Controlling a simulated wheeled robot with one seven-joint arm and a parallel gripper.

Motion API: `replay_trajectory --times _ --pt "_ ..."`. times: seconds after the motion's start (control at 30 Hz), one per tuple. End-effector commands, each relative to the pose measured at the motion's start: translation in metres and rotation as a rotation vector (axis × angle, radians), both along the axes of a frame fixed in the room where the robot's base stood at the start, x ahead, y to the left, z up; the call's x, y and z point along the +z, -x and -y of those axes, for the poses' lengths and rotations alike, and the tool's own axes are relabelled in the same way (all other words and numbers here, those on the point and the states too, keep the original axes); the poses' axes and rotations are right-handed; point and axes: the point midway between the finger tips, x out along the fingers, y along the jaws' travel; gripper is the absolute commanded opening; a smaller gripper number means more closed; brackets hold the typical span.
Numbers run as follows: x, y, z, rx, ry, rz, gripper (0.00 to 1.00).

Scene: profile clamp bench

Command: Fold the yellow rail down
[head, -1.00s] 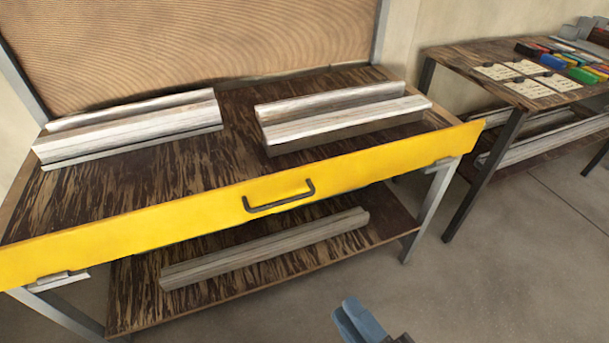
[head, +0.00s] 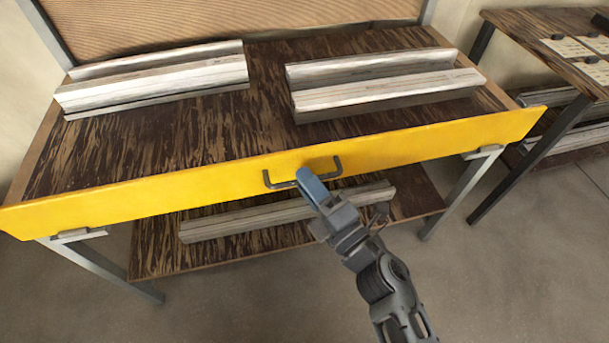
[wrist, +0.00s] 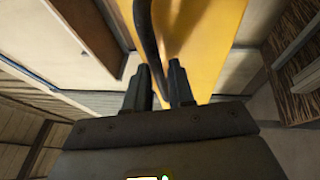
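The yellow rail (head: 200,193) is a long board standing upright along the bench's front edge. It has a dark bar handle (head: 273,184) near its middle. My gripper (head: 308,180) is at the handle, over its middle and right part in the head view. In the wrist view, the yellow rail (wrist: 197,40) fills the upper middle and the handle (wrist: 147,30) runs down toward my gripper's fingers (wrist: 160,82). The fingers stand apart with the handle's line running between them. I cannot see clear contact on both sides, and the fingers partly hide the bar.
Pale profiles (head: 160,75) and (head: 385,92) lie on the dark wood bench top (head: 225,130). Another profile (head: 235,219) lies on the lower shelf. A second table (head: 515,35) with cards stands at the right. The floor (head: 500,270) in front is clear.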

Motion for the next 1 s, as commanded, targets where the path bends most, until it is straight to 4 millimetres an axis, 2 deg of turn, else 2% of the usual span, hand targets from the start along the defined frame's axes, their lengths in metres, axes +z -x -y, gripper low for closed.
replay_trajectory --times 0.13,0.43,0.7,1.0 --pt "0.0018 -0.0084 -0.0075 0.001 -0.001 -0.001 0.23" --pt "0.0021 -0.0103 -0.0089 0.001 -0.001 -0.001 0.23" --pt "0.002 -0.0102 -0.0087 0.0 -0.001 -0.002 0.0" --pt "0.0017 -0.0102 -0.0086 0.0 -0.001 -0.002 0.0"
